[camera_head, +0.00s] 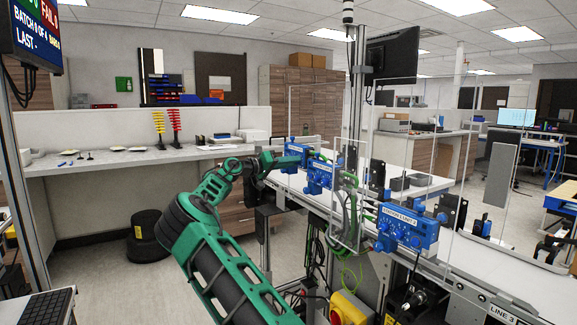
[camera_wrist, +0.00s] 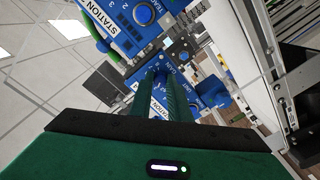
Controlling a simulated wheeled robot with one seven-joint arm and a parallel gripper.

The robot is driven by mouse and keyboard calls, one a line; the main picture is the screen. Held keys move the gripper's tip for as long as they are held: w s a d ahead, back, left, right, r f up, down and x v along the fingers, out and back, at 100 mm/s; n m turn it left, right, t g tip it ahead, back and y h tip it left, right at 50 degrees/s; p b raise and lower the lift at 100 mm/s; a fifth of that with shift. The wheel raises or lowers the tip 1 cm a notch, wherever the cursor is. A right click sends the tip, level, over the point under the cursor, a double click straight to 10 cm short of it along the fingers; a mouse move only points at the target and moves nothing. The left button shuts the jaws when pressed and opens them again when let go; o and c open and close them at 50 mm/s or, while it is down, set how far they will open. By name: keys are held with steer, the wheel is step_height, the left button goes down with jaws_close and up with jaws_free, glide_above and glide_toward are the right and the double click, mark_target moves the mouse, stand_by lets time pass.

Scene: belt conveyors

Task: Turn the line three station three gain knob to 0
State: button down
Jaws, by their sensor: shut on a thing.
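My green gripper (camera_head: 291,161) reaches to the blue station boxes at the far end of the conveyor line. In the wrist view the two green fingers of my gripper (camera_wrist: 163,82) are close together, shut on a blue knob (camera_wrist: 157,72) on a blue station box (camera_wrist: 207,88). The fingertips cover part of this knob, so its pointer and dial marks cannot be read. In the head view the far blue box (camera_head: 299,150) is small and partly behind my gripper.
Another blue station box (camera_wrist: 125,25) with its own round knob (camera_wrist: 143,14) is close beside the fingers. Nearer blue boxes (camera_head: 320,173) (camera_head: 410,230) stand along the conveyor, with green cables (camera_head: 348,200) and clear panels between them. Open floor lies left of my arm.

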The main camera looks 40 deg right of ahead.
steer(key=shift+w+f+n, duration=0.1)
steer(key=shift+w+n, duration=0.05)
steer(key=shift+n, duration=0.25)
steer(key=n, duration=1.6)
steer(key=shift+w+r+g+y, duration=0.15)
steer(key=shift+r+g+y, duration=0.05)
steer(key=shift+g+y, duration=0.1)
steer(key=shift+n, duration=0.4)
steer(key=c, duration=1.7)
jaws_free()
steer(key=shift+o, duration=0.2)
steer(key=v, duration=1)
steer(key=shift+a, duration=0.35)
